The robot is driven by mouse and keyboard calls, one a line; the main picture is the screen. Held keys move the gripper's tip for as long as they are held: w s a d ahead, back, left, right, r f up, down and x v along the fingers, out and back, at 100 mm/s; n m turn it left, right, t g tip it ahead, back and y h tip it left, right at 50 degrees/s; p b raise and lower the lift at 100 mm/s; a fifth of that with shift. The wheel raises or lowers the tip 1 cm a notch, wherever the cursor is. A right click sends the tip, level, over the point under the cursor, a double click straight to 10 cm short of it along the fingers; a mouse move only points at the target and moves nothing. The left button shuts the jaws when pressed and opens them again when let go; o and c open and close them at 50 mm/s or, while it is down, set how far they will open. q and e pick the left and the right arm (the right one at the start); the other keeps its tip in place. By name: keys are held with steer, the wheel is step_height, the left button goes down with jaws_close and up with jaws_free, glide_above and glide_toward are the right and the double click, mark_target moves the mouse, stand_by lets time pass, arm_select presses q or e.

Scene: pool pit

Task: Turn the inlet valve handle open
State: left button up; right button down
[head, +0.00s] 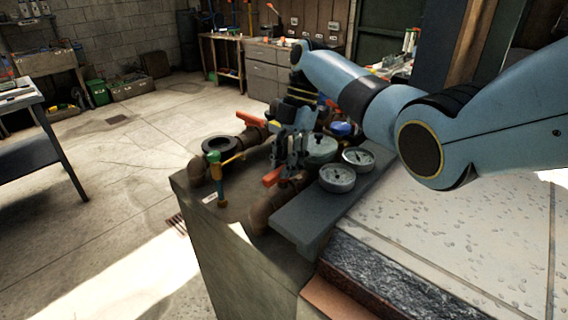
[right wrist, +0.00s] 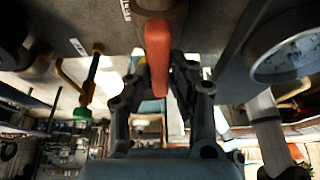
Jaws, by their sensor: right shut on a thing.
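A red valve handle (head: 272,177) sits on a rusty brown pipe (head: 264,212) on top of the grey plinth. My right gripper (head: 290,146) reaches down to it from above. In the right wrist view the red handle (right wrist: 157,52) stands between the two fingers of my right gripper (right wrist: 160,72), which is shut on it. The fingers hide part of the valve body in the head view. A second orange-red handle (head: 250,119) lies on another pipe farther back. No label shows which one is the inlet. My left gripper is not in view.
Two round gauges (head: 337,178) sit on a grey plate (head: 322,213) close to the right of the gripper. A black-ringed flange (head: 219,145) and a green-and-orange tap (head: 217,178) stand to the left. Open floor lies left of the plinth (head: 235,270).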

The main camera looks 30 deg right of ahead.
steer(key=c, duration=1.2)
jaws_free()
steer(key=v, duration=0.7)
steer(key=shift+d+r, duration=0.1)
steer(key=shift+r, duration=0.15)
